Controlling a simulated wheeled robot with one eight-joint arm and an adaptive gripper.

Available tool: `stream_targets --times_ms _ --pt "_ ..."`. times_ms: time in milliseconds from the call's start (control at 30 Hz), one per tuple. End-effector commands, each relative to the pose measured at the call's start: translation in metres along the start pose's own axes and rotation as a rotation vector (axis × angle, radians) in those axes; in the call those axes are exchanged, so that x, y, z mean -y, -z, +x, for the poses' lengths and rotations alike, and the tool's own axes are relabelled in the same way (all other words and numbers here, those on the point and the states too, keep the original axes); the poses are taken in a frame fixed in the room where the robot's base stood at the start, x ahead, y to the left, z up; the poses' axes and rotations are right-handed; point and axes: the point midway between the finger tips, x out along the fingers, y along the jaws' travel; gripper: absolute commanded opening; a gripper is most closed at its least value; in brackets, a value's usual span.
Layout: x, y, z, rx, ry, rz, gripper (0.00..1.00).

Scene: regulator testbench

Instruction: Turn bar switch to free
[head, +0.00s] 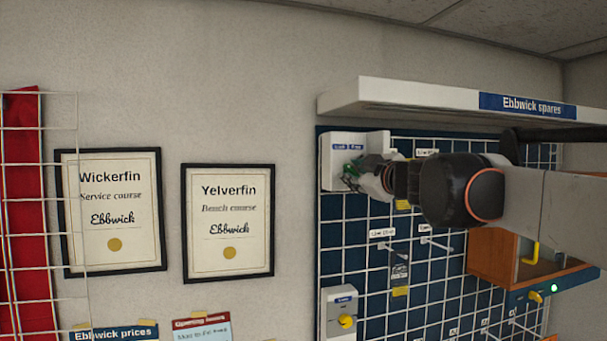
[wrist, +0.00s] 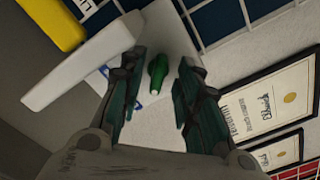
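A white switch plate (head: 341,145) sits at the upper left corner of the blue grid board, with a small blue label strip along its top. The bar switch is a green bar (wrist: 158,72) standing out from the white plate in the wrist view. My gripper (wrist: 160,70) is open, with one dark green finger on each side of the bar and a visible gap to both. In the head view my gripper (head: 358,177) is in front of the plate and hides most of the switch. The label's words are too small to read surely.
A white shelf (head: 400,93) with an "Ebbwick spares" sign juts out just above the plate. Below is another white plate with a yellow knob (head: 345,321). Hooks (head: 436,244) stick out of the grid board. Framed certificates (head: 228,222) hang on the wall at left.

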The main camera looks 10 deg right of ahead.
Motion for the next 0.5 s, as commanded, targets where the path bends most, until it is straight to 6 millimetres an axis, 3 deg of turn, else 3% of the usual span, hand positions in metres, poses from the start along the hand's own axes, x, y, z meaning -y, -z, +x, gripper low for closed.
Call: stream_targets --times_ms 267,400,500 --pt "0.0000 0.0002 0.0001 0.000 0.000 0.000 0.31" --pt "0.0000 0.0001 0.0001 0.000 0.000 0.000 0.04" --pt "0.0000 0.0001 0.0002 0.000 0.000 0.000 0.00"
